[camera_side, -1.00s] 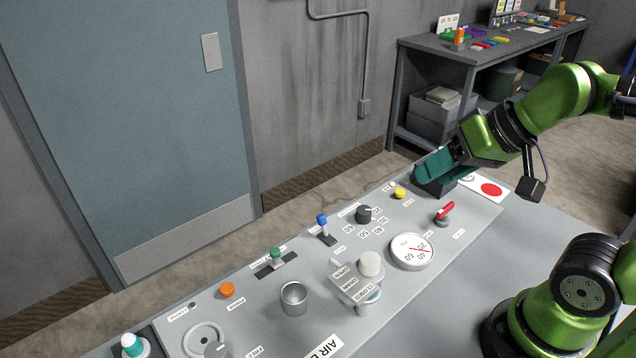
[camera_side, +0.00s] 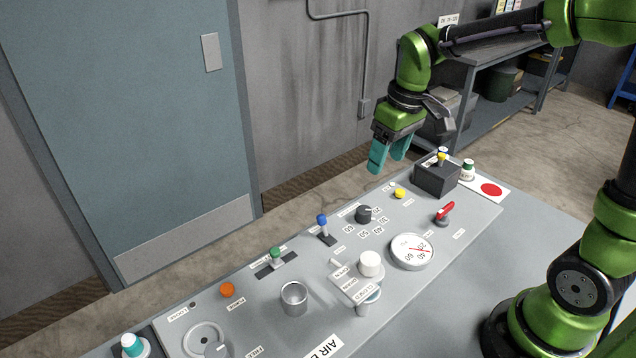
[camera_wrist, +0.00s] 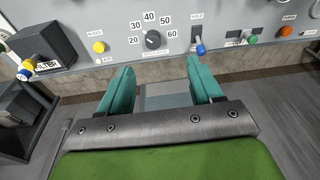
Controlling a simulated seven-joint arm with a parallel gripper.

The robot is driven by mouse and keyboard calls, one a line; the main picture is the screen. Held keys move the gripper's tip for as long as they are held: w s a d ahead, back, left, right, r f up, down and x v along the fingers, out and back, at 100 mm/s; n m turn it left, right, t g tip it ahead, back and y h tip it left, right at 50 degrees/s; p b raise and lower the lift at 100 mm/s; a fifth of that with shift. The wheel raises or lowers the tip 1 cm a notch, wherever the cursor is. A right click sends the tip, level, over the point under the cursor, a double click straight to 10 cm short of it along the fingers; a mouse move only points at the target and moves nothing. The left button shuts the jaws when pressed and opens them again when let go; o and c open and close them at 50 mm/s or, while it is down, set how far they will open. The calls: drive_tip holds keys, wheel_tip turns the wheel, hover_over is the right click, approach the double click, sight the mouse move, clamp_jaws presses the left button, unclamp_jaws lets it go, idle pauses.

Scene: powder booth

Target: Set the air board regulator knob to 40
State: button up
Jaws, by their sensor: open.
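The regulator knob (camera_side: 363,214) is a small dark round knob on the sloped grey air board (camera_side: 450,222), ringed by number labels. In the wrist view the knob (camera_wrist: 152,40) has 20, 30, 40, 50 and 60 around it. A pale mark on it appears to face the 20 side in the side view, but it is too small to read surely. My gripper (camera_side: 388,162) is open and empty, with teal fingers pointing down, above and behind the board and apart from the knob. In the wrist view my gripper (camera_wrist: 160,80) has the knob ahead, between the finger directions.
A white gauge (camera_side: 412,251) with a red needle, a red lever (camera_side: 445,212) and a yellow button (camera_side: 399,193) sit near the knob. A dark filter box (camera_side: 437,179) stands right of my gripper. A blue-tipped switch (camera_side: 322,225) is left of the knob.

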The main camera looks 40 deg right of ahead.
sight(365, 209)
drive_tip(key=w+d+f+n+g, duration=0.2)
drive_tip(key=w+n, duration=0.3)
drive_tip(key=n, duration=0.1)
drive_tip(key=f, duration=1)
drive_tip(key=a+f, duration=0.1)
drive_tip(key=f, duration=0.4)
drive_tip(key=shift+f, duration=0.2)
drive_tip(key=shift+c, duration=0.3)
drive_tip(key=c, duration=1)
